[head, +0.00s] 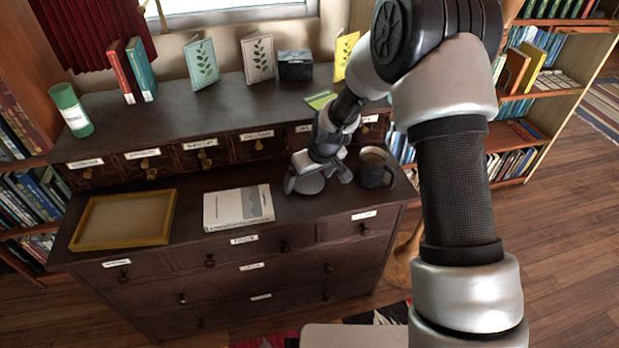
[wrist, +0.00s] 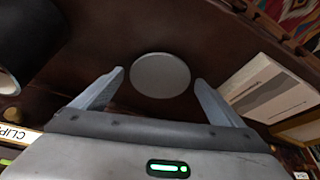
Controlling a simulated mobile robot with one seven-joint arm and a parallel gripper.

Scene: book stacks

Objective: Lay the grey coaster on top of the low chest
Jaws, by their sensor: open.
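The grey coaster (wrist: 160,75) is a plain round disc that looks flat on the dark wooden top of the low chest (head: 160,262). In the head view the coaster (head: 308,186) is partly hidden under my gripper (head: 318,181). My gripper is open and points down close above the chest top. In the wrist view the coaster shows between and a little beyond the two spread fingertips, with a gap on each side. I cannot tell the exact height of the fingertips above it.
A dark mug (head: 375,167) stands close right of my gripper. A white book (head: 238,208) and a yellow-rimmed tray (head: 125,220) lie to the left. A raised back shelf with small labelled drawers holds a green cylinder (head: 70,110), books and cards. Bare strips lie between the things.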

